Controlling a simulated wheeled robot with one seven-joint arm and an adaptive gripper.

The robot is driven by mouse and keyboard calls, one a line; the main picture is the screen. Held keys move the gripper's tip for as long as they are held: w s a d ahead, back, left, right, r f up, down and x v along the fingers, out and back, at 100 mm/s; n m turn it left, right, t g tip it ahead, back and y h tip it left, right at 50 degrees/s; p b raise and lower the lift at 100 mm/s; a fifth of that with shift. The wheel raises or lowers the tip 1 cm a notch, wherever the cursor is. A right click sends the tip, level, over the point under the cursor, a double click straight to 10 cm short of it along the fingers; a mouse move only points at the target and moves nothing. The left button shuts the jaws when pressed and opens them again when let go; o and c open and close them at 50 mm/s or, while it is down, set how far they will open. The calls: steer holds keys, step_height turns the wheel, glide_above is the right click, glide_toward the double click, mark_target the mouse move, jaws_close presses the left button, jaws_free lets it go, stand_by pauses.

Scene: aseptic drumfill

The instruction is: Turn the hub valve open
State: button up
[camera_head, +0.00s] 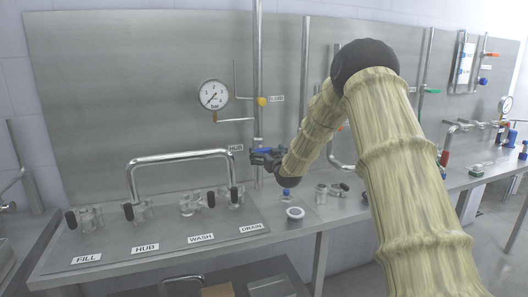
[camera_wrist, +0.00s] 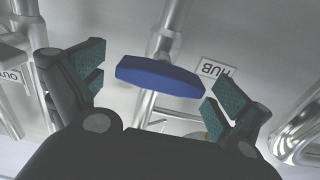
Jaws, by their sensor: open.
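The hub valve has a blue handle (camera_wrist: 160,77) on a steel pipe, next to a HUB label (camera_wrist: 215,71) that reads upside down in the wrist view. The handle lies nearly crosswise to the pipe in that view. My gripper (camera_wrist: 158,92) is open, with one green-padded finger on each side of the handle and gaps between pads and handle. In the head view my gripper (camera_head: 262,158) is at the vertical pipe beside the HUB label, and a bit of the blue handle (camera_head: 264,150) shows above it. The gripper hides much of the valve there.
A bent steel pipe (camera_head: 180,157) joins ports on the panel labelled FILL, HUB, WASH and DRAIN, left of my gripper. A pressure gauge (camera_head: 213,94) and a yellow-handled valve (camera_head: 262,101) are above. A small white cup (camera_head: 295,213) stands on the bench below.

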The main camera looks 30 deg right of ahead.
steer(key=shift+x, duration=0.8)
steer(key=shift+a, duration=0.1)
steer(key=shift+f, duration=0.1)
steer(key=c, duration=0.9)
steer(key=shift+c, duration=0.2)
